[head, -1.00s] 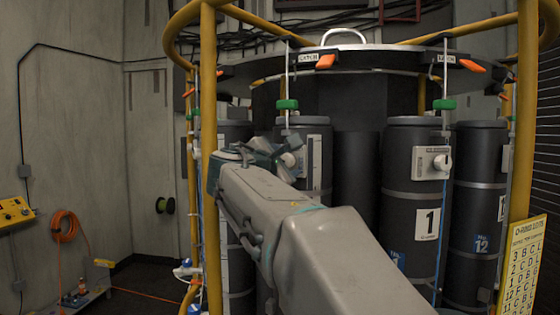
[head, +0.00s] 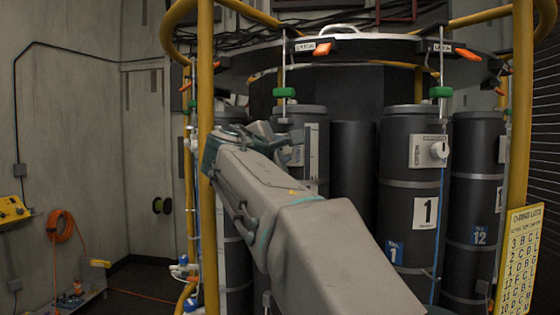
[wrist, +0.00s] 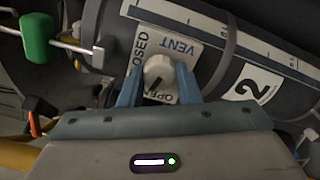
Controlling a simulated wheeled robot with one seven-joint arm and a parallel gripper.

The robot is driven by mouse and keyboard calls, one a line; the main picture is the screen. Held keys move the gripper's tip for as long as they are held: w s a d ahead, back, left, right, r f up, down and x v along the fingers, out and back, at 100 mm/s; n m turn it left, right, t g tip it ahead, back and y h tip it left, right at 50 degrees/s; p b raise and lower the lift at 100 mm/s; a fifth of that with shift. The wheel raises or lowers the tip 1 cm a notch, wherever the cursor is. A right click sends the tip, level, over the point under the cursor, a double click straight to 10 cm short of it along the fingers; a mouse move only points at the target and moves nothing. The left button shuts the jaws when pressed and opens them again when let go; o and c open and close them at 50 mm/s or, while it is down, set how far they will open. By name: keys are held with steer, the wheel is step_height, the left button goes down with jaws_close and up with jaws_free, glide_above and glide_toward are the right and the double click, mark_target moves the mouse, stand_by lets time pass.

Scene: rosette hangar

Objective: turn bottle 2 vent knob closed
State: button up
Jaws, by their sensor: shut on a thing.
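Bottle 2 is a dark grey cylinder with a white "2" label (wrist: 258,88), lying slanted across the wrist view. Its white vent plate (wrist: 190,40) reads VENT, CLOSED and OPEN. The round pale vent knob (wrist: 158,71) sits on that plate. My gripper (wrist: 158,78) has its two blue fingers on either side of the knob and is shut on it. I cannot tell for sure which word the knob's mark points to. In the head view, bottle 2 (head: 302,113) is partly hidden behind my gripper (head: 293,138), and its knob is hidden.
Bottle 1 (head: 409,150), with its own vent knob (head: 439,150), stands to the right, with bottle 12 (head: 478,160) beyond it. A yellow post (head: 206,90) is close on my arm's left. A green fitting (wrist: 36,38) on a rod lies left of the knob.

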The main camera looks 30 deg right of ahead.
steer(key=shift+m+b, duration=4.8)
steer(key=shift+m, duration=2.6)
steer(key=o, duration=1)
steer(key=shift+a, duration=0.1)
steer(key=b+v, duration=0.2)
steer(key=v, duration=1.1)
steer(key=shift+s+a+b, duration=0.25)
steer(key=shift+s+b, duration=0.05)
steer(key=shift+b, duration=0.1)
steer(key=shift+w+f, duration=0.1)
